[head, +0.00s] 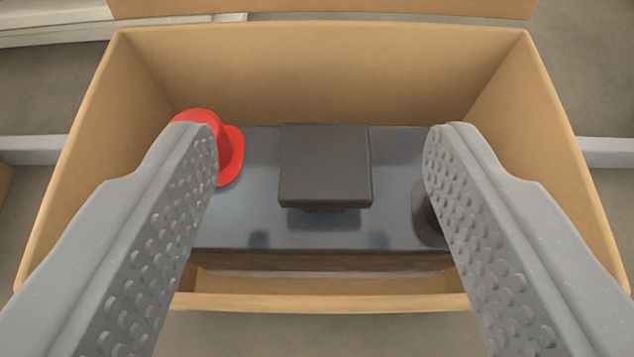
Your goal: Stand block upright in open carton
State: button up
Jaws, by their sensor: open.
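The open carton (325,303) is brown cardboard and fills the middle of the head view. Inside it is the block (330,242), with a dark grey top face and a brown side along its near edge. A raised black square piece (325,165) is at the middle of the top. A red round cap (230,155) is at its left end and a black one (428,215) at its right, partly hidden by a finger. My gripper (320,160) is open, its two grey studded fingers spread either side of the black piece and apart from it.
A carton flap (320,8) stands out at the far side. Pale rails (60,25) run at the upper left, and a grey bar (605,152) shows at the right behind the carton. Bare grey floor (590,85) lies around the carton.

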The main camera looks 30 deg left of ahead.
jog(key=p+v, duration=0.1)
jog(key=v, duration=0.9)
jog(key=shift+d+r, duration=0.1)
jog(key=shift+d, duration=0.05)
